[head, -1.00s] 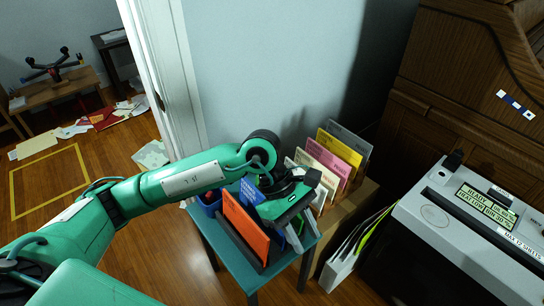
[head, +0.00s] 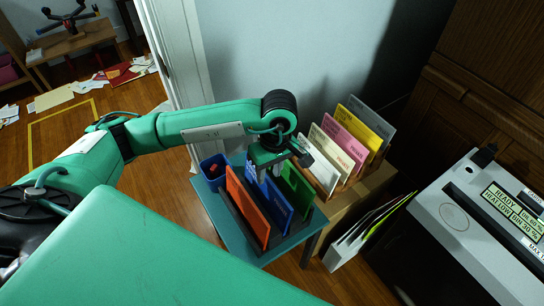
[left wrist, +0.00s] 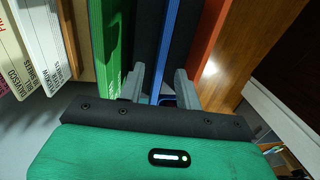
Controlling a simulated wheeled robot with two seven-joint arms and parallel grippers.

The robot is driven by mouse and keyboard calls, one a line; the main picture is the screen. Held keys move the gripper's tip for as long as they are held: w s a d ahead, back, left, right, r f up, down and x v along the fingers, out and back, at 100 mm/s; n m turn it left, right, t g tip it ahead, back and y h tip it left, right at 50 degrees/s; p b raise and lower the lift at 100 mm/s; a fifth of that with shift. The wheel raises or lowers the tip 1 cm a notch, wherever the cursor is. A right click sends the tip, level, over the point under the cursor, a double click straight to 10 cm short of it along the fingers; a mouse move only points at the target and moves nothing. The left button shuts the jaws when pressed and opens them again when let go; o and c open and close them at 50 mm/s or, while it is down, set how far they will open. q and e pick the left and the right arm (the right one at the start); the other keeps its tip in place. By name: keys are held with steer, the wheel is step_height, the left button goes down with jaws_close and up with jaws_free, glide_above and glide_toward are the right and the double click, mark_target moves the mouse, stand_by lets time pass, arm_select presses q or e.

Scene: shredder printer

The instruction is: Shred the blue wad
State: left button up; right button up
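The blue wad (head: 270,196) stands upright in a dark rack on a small teal table (head: 218,222), between an orange wad (head: 247,205) and a green wad (head: 296,188). My left gripper (head: 266,168) is over the top of the blue wad. In the left wrist view my left gripper (left wrist: 164,84) has its fingers apart, one on each side of the blue wad (left wrist: 171,50), with gaps visible. The grey shredder (head: 450,245) with a lit display reading READY stands at the right. My right gripper is not in view.
A blue cup (head: 214,171) with a small red item stands on the table's back left corner. Several coloured folders (head: 345,150) stand in a wooden holder behind. A white file holder (head: 347,250) stands between table and shredder.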

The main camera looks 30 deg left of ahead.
arm_select(q)
steer(key=f, duration=0.5)
steer(key=shift+s+a+f, duration=0.15)
steer(key=shift+s+f, duration=0.15)
steer(key=shift+s, duration=0.05)
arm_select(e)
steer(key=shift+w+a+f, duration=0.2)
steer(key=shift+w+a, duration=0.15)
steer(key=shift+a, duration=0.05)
arm_select(q)
steer(key=shift+c, duration=0.4)
jaws_close()
steer(key=shift+r, duration=0.1)
steer(key=shift+r, duration=0.8)
steer(key=shift+r+p, duration=0.15)
steer(key=shift+p, duration=0.15)
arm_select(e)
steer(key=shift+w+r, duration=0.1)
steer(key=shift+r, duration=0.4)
